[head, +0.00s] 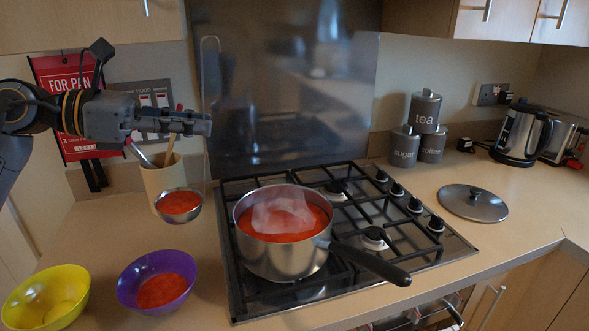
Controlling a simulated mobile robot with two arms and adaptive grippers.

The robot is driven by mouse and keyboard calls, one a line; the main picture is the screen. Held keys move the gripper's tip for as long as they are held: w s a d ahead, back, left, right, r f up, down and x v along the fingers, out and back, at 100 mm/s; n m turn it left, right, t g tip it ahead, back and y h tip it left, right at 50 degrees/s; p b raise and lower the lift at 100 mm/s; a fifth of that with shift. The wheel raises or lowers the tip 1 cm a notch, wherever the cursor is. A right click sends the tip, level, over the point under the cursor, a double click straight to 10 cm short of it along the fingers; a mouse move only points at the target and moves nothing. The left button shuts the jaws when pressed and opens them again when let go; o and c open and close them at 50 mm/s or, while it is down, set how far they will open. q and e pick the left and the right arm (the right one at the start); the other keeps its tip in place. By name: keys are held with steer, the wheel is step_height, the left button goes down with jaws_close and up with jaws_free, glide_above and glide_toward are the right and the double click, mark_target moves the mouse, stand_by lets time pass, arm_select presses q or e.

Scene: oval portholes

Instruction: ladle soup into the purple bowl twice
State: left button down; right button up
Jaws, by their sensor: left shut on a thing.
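My left gripper (196,123) comes in from the left and is shut on the ladle, high above the counter. The ladle (180,215) hangs below it, its metal cup filled with red soup; most of its handle is hard to make out. The purple bowl (124,287) stands on the front left of the counter, below and a little left of the ladle cup, with red soup in its bottom. The steel pot (285,262) of red soup (290,236) sits on the hob, steam rising. My right gripper is not in view.
A yellow bowl (20,304) stands left of the purple bowl. A utensil holder (155,181) is behind the ladle cup. The pot handle (372,264) points front right over the hob (440,254). A lid (472,203), canisters (404,147) and kettle (519,138) are to the right.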

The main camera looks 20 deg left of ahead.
arm_select(q)
steer(key=s+a+b, duration=0.4)
steer(key=a, duration=0.1)
steer(key=shift+s+b, duration=0.35)
steer(key=shift+b, duration=0.05)
steer(key=shift+a, duration=0.1)
